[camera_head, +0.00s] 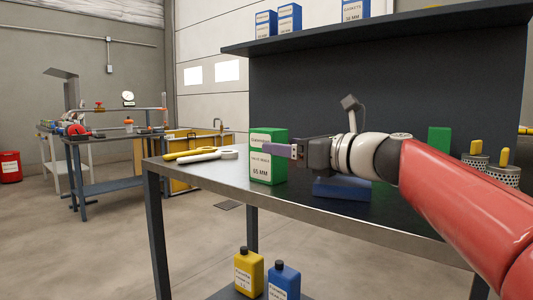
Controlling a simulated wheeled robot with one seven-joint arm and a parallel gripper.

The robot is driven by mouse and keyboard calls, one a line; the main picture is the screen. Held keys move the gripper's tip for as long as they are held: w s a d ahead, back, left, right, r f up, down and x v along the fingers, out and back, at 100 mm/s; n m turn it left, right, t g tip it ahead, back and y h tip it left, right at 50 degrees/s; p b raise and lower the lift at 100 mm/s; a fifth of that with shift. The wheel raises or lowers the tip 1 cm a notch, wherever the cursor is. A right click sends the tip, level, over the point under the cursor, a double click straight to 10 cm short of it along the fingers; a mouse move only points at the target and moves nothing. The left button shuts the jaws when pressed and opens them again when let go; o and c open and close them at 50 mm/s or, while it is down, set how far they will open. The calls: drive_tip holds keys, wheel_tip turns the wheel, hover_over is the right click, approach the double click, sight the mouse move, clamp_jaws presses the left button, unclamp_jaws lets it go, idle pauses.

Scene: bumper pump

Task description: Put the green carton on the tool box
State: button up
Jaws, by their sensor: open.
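The green carton (260,170), with a white label reading 65 MM, stands upright near the left end of the workbench. My gripper (282,150) is open at the carton's right side, level with its upper half. One purple-grey finger overlaps the carton's right face in the picture; whether it touches, and where the other finger is, I cannot tell. A low blue box (342,190), possibly the tool box, sits on the bench below my gripper, its top partly hidden by it.
The workbench (220,176) holds yellow and white-grey tools (200,154) left of the carton. Behind my arm stand a green block (438,139) and perforated cups (475,164). A shelf (330,43) with blue cartons hangs above. Yellow (248,272) and blue (283,281) bottles stand below.

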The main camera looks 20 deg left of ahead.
sight(262, 141)
drive_tip(key=p+x, duration=0.1)
drive_tip(key=x, duration=0.6)
drive_tip(key=shift+a+r, duration=0.2)
drive_tip(key=c, duration=1.2)
drive_tip(key=shift+c, duration=0.2)
